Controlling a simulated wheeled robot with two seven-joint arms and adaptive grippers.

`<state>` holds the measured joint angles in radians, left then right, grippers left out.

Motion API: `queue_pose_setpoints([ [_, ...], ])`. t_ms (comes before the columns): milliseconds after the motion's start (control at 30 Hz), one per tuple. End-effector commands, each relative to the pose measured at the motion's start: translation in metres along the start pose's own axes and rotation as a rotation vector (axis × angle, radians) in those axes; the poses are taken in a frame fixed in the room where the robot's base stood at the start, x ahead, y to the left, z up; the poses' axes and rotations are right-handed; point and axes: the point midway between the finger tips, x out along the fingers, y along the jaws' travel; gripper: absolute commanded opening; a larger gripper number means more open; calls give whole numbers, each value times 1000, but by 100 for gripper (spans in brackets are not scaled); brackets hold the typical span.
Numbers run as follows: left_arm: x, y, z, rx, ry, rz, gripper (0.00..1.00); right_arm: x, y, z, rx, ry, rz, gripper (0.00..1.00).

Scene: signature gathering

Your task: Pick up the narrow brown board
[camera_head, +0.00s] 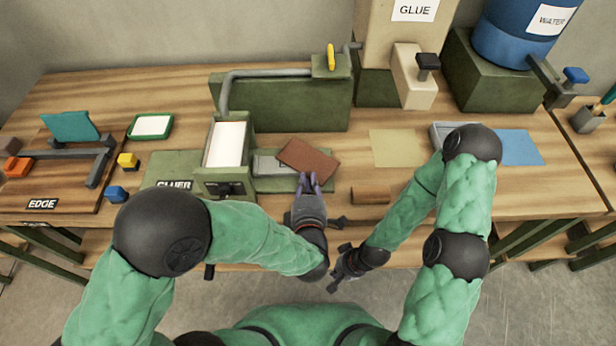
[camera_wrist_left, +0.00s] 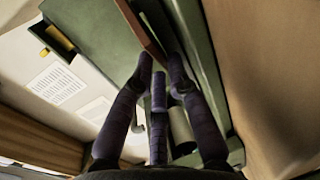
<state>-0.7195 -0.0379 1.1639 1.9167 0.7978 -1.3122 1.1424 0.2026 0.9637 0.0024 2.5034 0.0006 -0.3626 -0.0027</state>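The narrow brown board (camera_head: 308,159) is tilted above the grey plate of the gluer, near the middle of the table in the head view. My left gripper (camera_head: 308,184) is at its near edge, with the purple fingertips against it. In the left wrist view the board (camera_wrist_left: 143,30) shows as a thin brown strip, with its end between the fingertips of my left gripper (camera_wrist_left: 161,62). The fingers look closed on it. My right gripper (camera_head: 338,268) is low in front of the table edge, away from the board; its fingers are too small and dark to read.
The gluer (camera_head: 197,190) with a white-topped box (camera_head: 226,145) stands left of the board. A brown roller-like piece (camera_head: 370,195) lies to the right near the front edge. A tan sheet (camera_head: 397,147) and a blue sheet (camera_head: 521,147) lie farther right. A green block (camera_head: 285,105) stands behind.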

Motion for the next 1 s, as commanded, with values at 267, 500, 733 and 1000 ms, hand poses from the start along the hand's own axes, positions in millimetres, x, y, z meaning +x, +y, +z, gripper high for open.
queue_pose_setpoints([
  [267, 0, -1, 0, 1, 0, -2, 0, 0, 0, 0, 0, 0, 0, 0],
  [500, -4, 18, 0, 1, 0, -2, 0, -14, -5, 1, 0, 0, 0, 0],
  [733, -5, 24, 0, 2, 0, -3, 0, -17, -6, 1, 0, 0, 0, 0],
  [1000, -20, 27, 1, 3, -3, -4, 0, -24, -9, 1, 0, 0, 0, 0],
])
